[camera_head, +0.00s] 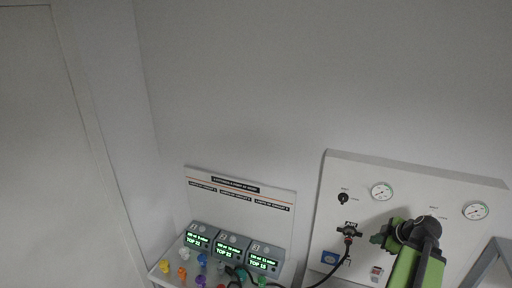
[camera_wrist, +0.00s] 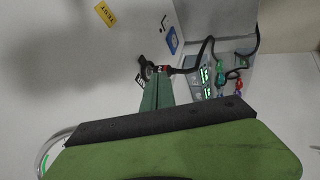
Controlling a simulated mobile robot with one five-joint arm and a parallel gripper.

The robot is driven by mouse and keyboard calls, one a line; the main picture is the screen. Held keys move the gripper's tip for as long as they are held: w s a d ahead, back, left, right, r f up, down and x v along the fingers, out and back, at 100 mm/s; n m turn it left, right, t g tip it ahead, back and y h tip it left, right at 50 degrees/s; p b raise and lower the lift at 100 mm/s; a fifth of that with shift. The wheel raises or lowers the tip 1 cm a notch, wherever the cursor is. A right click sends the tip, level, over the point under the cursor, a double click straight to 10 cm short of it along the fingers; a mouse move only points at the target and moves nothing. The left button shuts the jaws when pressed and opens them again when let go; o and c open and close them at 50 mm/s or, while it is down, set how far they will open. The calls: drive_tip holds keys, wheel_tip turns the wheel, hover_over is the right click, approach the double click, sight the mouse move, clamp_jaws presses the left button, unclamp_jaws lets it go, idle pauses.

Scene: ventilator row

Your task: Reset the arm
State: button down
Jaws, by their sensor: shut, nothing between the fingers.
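My green arm (camera_head: 415,262) rises at the lower right in the head view, in front of a white wall panel. My gripper (camera_head: 378,239) points left, beside a dark fitting with a black hose (camera_head: 345,262) on the panel; the gap between them cannot be judged. In the wrist view my gripper (camera_wrist: 157,88) shows as narrow green fingers, shut together with nothing seen between them.
The white panel (camera_head: 400,170) carries two round gauges (camera_head: 381,191) and a knob (camera_head: 343,198). Three ventilators with green displays (camera_head: 198,240) stand at the lower left, with several coloured connectors (camera_head: 183,272) in front. A grey frame (camera_head: 490,262) stands at the right edge. The upper wall is bare.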

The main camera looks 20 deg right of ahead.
drive_tip(key=w+a+f+n+g+y+b, duration=0.15)
drive_tip(key=w+a+f+b, duration=0.4)
drive_tip(key=a, duration=0.55)
drive_tip(key=w+a+f+n+y+b, duration=0.1)
drive_tip(key=w+a+f+n+b, duration=0.1)
drive_tip(key=w+a+f+b, duration=0.65)
drive_tip(key=w+a+f+n+g+y+b, duration=0.1)
drive_tip(key=w+a+f+n+b, duration=0.3)
drive_tip(key=a, duration=0.9)
drive_tip(key=s+a+f+m+g+h+b, duration=0.1)
drive_tip(key=s+a+f+m+g+b, duration=0.15)
drive_tip(key=a+f, duration=0.45)
drive_tip(key=s+a+f+m+g+h+b, duration=0.1)
drive_tip(key=s+a+f+m+b, duration=0.25)
drive_tip(key=a, duration=0.55)
drive_tip(key=s+d+m, duration=0.1)
drive_tip(key=m, duration=0.2)
drive_tip(key=s+d+m+g+h, duration=0.1)
drive_tip(key=m, duration=0.3)
drive_tip(key=s+d+m, duration=0.1)
drive_tip(key=m, duration=0.2)
drive_tip(key=shift+d+f+m+h, duration=0.25)
drive_tip(key=shift+d, duration=0.1)
